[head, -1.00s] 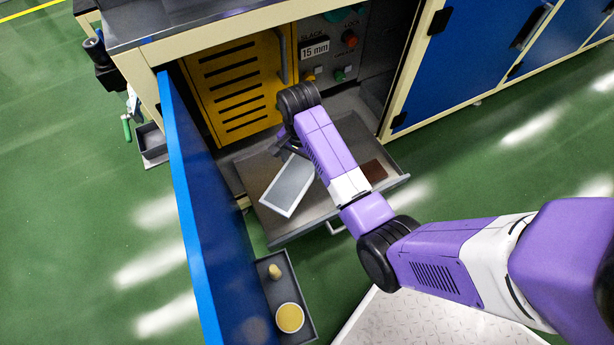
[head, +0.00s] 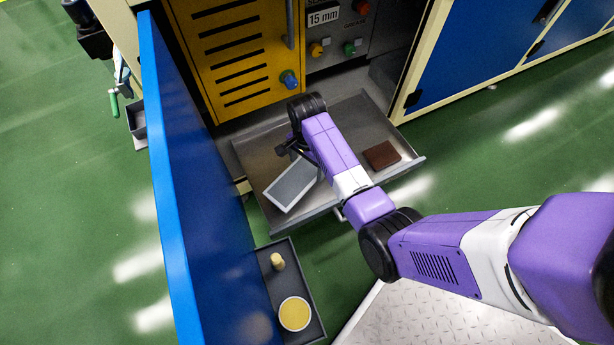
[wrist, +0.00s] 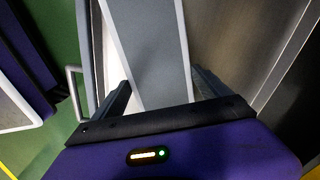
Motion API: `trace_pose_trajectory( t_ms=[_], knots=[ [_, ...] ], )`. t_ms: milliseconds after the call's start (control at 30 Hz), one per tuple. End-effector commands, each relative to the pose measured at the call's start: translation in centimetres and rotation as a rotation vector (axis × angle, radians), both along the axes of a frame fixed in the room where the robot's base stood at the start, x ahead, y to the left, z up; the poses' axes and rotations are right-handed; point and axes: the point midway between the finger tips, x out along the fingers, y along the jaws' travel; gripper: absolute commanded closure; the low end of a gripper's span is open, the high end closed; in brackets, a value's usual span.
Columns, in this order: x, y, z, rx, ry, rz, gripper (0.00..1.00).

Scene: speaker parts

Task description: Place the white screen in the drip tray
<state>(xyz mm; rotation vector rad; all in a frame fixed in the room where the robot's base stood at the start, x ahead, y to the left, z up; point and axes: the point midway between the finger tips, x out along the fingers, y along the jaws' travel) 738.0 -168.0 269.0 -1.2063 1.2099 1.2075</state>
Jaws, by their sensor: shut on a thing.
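The white screen, a grey panel with a white frame (head: 292,184), is over the left front part of the drip tray, the pulled-out grey metal tray (head: 345,112) below the yellow cabinet. My gripper (head: 287,148) is at the screen's far edge and shut on it. In the wrist view the screen (wrist: 157,45) lies between my two dark fingers (wrist: 165,92). I cannot tell whether the screen touches the tray floor. My arm hides part of the tray.
A brown block (head: 382,155) lies in the tray's right part. The open blue door (head: 195,170) stands close on the left. A dark tray (head: 316,322) with a yellow cup (head: 295,314) and a small tan piece (head: 277,262) is below. The yellow louvred panel (head: 232,55) rises behind.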

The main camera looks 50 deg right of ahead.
Motion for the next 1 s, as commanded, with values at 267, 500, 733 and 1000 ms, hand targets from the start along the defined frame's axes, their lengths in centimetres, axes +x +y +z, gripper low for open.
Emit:
trace_pose_trajectory(
  t_ms=[267,500,733,1000],
  knots=[
    [0.0,0.0,-2.1,0.000,0.000,0.000,0.63],
    [0.0,0.0,-5.4,0.000,0.000,0.000,0.63],
    [0.1,0.0,-5.2,-0.001,-0.001,0.001,0.63],
    [0.0,0.0,-5.5,-0.001,-0.001,0.001,0.00]
  ],
)
